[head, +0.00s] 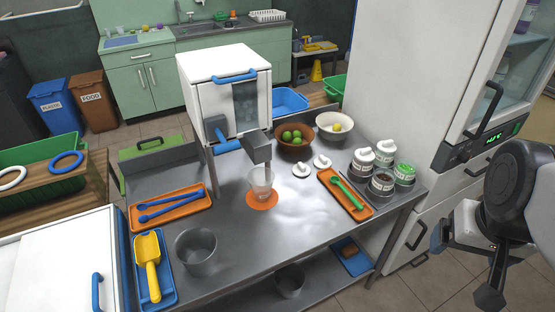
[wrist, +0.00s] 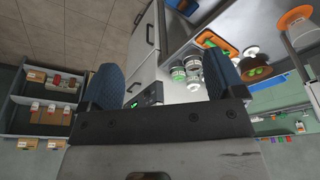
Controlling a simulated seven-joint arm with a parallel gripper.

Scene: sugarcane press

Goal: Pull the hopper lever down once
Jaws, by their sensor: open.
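The white press with its hopper (head: 222,85) stands at the back of the steel table. A blue lever (head: 228,146) sticks out low on its front, left of the grey spout (head: 258,150). Another blue handle (head: 234,76) is on the top front edge. A clear cup (head: 261,180) stands on an orange disc (head: 262,201) below the spout. My gripper is at the far right of the head view, well apart from the press. In the wrist view my gripper (wrist: 163,80) is open, with nothing between its blue-padded fingers. The lever does not show clearly there.
An orange tray with green tongs (head: 344,194), several jars (head: 382,183) and a bowl of limes (head: 294,140) lie between my gripper and the press. A tall fridge (head: 397,80) stands behind them. A metal pot (head: 196,251) and a blue tray (head: 168,289) are at front left.

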